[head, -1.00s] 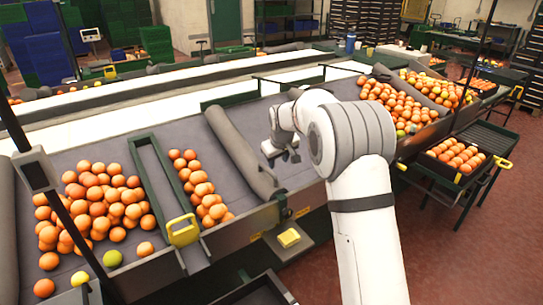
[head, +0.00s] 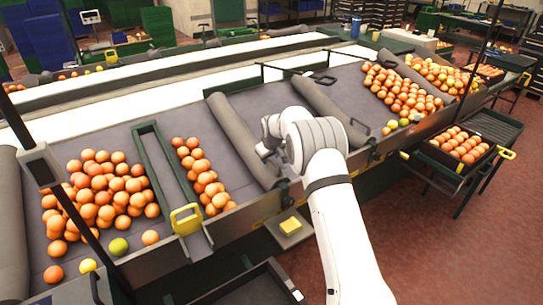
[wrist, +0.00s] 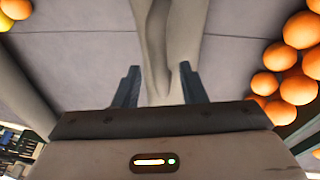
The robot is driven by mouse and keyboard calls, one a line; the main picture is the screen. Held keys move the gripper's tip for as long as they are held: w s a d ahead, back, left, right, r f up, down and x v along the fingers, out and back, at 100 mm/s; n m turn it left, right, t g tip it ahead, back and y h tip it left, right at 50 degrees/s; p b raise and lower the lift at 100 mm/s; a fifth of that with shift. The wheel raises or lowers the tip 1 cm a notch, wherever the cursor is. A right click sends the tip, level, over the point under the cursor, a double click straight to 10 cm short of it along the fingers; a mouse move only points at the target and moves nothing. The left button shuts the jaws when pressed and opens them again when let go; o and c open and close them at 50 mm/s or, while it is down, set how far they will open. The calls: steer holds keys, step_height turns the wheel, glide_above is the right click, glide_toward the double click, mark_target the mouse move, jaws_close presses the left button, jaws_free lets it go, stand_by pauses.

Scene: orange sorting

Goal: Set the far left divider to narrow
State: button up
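Several grey padded divider bars lie across the sorting belt. One runs along the left edge (head: 10,225). A second (head: 235,130) lies right of the small orange row, and a third (head: 322,103) is farther right. A green frame with a yellow handle (head: 186,219) stands left of that row. In the head view my gripper (head: 266,152) is beside the near part of the second bar; its fingers are too small to judge there. In the wrist view my gripper (wrist: 160,78) is open, with a grey padded bar (wrist: 166,40) between and beyond its fingertips. Contact cannot be told.
Oranges (head: 100,190) pile on the left belt section, and a narrow row (head: 200,175) lies beside the second bar. More oranges (head: 400,90) lie at right. Clear belt shows between the second and third bars. A yellow block (head: 290,226) sits on a ledge in front.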

steer(key=shift+c, duration=0.2)
jaws_close()
stand_by(0.5)
